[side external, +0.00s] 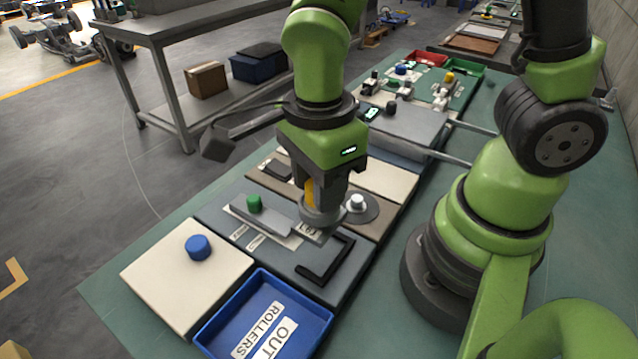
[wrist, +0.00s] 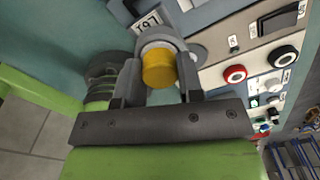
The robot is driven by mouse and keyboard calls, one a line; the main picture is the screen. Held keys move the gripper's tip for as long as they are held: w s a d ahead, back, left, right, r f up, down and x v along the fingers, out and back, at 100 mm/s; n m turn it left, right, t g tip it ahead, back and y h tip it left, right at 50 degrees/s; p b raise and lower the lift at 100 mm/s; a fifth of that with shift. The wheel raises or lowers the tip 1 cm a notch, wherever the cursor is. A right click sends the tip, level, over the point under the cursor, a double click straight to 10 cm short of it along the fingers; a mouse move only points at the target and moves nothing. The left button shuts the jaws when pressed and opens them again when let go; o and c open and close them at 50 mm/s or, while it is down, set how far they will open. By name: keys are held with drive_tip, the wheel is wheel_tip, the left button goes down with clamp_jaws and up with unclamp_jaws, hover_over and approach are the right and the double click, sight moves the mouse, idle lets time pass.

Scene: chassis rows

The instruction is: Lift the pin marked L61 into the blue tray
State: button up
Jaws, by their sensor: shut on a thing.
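My gripper (side external: 322,200) points down over the middle of the fixture row and is shut on a yellow-topped pin (side external: 309,191) with a wide grey round body. In the wrist view the yellow top (wrist: 158,69) sits between the two fingers, with the grey ring behind it. A white label (wrist: 147,22), apparently L61, lies just beyond the pin. I cannot tell whether the pin's lower end is clear of the plate. The blue tray (side external: 213,318), labelled OUT ROLLERS, stands at the front and holds nothing visible.
A green knob (side external: 254,204) on a grey bar stands left of my gripper, and a white knob (side external: 357,202) stands right. A black bracket (side external: 328,262) lies between gripper and tray. A cream block with a blue knob (side external: 198,247) stands left of the tray.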

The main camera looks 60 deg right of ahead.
drive_tip(key=shift+n, duration=0.3)
drive_tip(key=r, duration=0.3)
drive_tip(key=a+r, duration=0.1)
drive_tip(key=r, duration=0.1)
drive_tip(key=shift+w+r, duration=0.15)
drive_tip(key=shift+r, duration=0.15)
drive_tip(key=a+n, duration=0.8)
drive_tip(key=a, duration=0.4)
drive_tip(key=shift+s+f, duration=0.2)
drive_tip(key=shift+f, duration=3.45)
drive_tip(key=shift+s+f, duration=0.15)
drive_tip(key=shift+f, duration=3.45)
drive_tip(key=o, duration=1.2)
drive_tip(key=shift+c, duration=0.2)
